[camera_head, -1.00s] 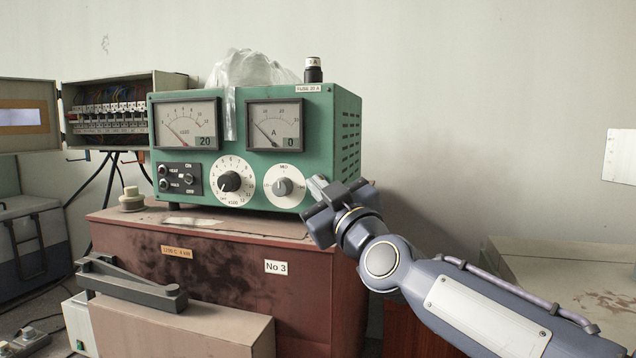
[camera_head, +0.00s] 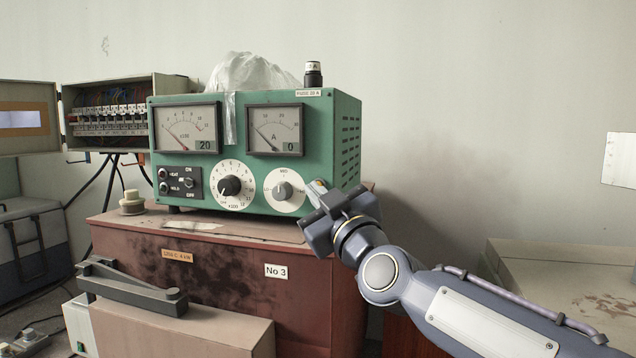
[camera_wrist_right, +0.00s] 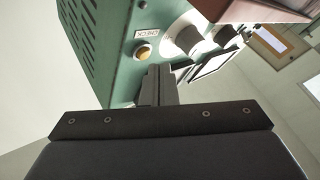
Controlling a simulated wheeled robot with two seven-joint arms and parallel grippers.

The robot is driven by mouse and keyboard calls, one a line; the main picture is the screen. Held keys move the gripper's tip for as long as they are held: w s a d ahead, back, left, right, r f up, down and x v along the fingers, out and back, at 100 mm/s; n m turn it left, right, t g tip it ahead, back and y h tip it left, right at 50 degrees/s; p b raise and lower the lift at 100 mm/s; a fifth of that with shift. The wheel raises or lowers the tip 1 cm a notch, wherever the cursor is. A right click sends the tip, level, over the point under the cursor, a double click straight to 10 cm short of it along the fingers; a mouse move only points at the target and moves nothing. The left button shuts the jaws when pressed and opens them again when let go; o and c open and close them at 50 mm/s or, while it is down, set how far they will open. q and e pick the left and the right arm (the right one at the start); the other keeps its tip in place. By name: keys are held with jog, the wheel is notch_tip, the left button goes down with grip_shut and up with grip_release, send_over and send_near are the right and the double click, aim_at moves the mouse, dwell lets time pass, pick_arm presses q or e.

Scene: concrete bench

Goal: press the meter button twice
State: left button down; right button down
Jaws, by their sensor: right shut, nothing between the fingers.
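The green meter box (camera_head: 345,125) stands on the reddish-brown cabinet, with two needle gauges, two dials and small switches on its front. In the right wrist view the meter (camera_wrist_right: 120,75) has a round yellow button (camera_wrist_right: 144,52) beside a small white label. My left gripper is not in view.
The dusty cabinet (camera_head: 235,260) has a "No 3" label. An open fuse box (camera_head: 110,115) is at left.

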jog(key=shift+s, duration=0.1)
jog(key=s+p, duration=0.1)
jog(key=s+a+p, duration=0.1)
jog(key=s, duration=0.1)
jog(key=s+p, duration=0.1)
jog(key=shift+s+a, duration=0.3)
jog(key=shift+s, duration=0.05)
dwell(0.6)
